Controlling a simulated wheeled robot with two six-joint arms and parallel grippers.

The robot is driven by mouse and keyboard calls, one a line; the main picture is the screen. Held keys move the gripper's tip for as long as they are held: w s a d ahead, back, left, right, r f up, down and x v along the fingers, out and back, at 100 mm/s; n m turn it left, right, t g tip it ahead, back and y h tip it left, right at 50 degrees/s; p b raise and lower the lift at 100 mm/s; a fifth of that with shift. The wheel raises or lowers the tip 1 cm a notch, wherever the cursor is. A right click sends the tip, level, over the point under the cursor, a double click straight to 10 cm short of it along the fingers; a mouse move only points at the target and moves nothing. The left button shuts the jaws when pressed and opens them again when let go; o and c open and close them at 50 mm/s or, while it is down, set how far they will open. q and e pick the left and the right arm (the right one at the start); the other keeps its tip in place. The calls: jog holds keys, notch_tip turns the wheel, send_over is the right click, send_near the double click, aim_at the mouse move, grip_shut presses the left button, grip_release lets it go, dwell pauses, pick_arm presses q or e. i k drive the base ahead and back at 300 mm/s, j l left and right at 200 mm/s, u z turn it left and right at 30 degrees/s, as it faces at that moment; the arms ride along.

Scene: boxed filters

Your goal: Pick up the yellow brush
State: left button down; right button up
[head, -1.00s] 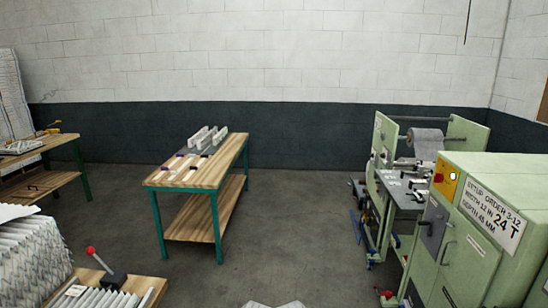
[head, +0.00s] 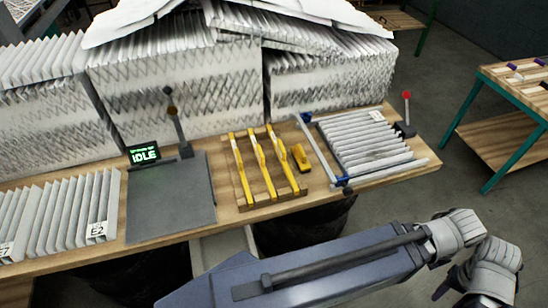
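A small yellow object (head: 301,157), which looks like the yellow brush, lies on the wooden bench (head: 400,181) just right of a wooden rack (head: 247,202). The rack holds three long yellow pieces (head: 262,166). The bristles cannot be made out. My arm (head: 335,259) crosses the lower part of the head view, coming in from the lower left. Its grey wrist end (head: 480,262) hangs off the bench to the right, well apart from the brush. The finger state there cannot be made out. My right gripper is not seen.
Pleated filter stacks (head: 180,85) line the back of the bench. A grey plate (head: 170,200) with an "IDLE" display (head: 144,154) stands left. Pleated filter packs (head: 366,140) with a blue-ended frame lie right, near a red-knobbed lever (head: 407,97). A green-legged table (head: 510,85) stands far right.

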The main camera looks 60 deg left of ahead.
aim_at(297, 152)
jog(key=u, duration=1.6)
jog(key=k+j+z, duration=0.2)
jog(key=k+j, duration=0.15)
jog(key=j, duration=0.1)
